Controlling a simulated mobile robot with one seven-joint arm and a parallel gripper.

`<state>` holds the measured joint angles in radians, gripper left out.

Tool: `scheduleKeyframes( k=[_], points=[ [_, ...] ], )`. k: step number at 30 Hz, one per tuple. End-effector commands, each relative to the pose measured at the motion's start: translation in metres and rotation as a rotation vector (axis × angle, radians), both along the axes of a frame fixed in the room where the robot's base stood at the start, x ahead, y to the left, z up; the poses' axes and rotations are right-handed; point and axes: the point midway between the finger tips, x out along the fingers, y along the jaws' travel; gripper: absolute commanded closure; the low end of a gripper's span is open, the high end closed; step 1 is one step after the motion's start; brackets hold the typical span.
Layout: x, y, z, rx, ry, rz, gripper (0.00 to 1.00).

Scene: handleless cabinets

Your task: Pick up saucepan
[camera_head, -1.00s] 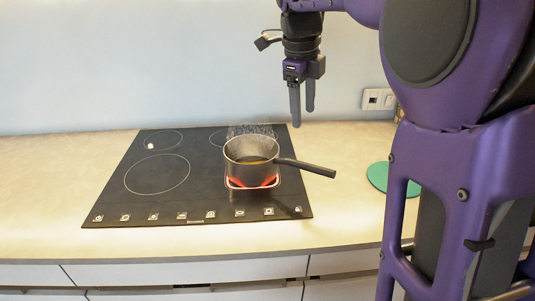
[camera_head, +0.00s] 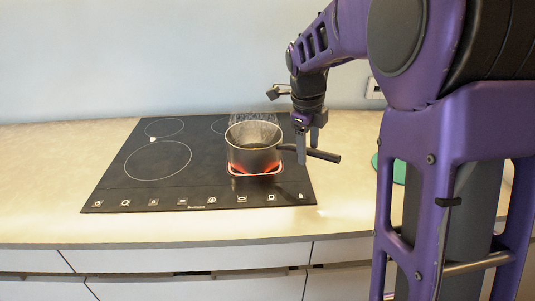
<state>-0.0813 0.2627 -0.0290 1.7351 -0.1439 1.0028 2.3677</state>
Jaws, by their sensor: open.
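The saucepan (camera_head: 254,149) stands upright on a red-glowing burner at the front right of the black cooktop (camera_head: 143,192). Steam or spray shows above its rim, and it holds some liquid. Its dark handle (camera_head: 325,156) points right. My gripper (camera_head: 307,155) is open and points down at the handle, close to where the handle leaves the pan. One finger overlaps the handle in the picture. I cannot tell whether the fingers straddle or touch it.
A green round mat (camera_head: 390,169) lies on the counter (camera_head: 45,180) at the right, partly hidden by my arm. A wall socket (camera_head: 374,88) is behind it. A small white object (camera_head: 152,139) lies on the cooktop. The left counter is clear.

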Motion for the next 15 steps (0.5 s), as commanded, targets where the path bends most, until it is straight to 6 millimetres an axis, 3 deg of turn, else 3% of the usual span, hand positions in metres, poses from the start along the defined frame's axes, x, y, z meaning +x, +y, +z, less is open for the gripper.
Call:
scheduleKeyframes(
  k=[3,11,15],
  points=[
    [0.0019,-0.0018,-0.0130,-0.001,0.002,0.000,0.37],
    [0.0028,-0.0020,-0.0148,-0.001,-0.001,0.000,0.37],
    [0.0028,-0.0020,-0.0146,-0.001,-0.001,0.000,0.60]
  ],
)
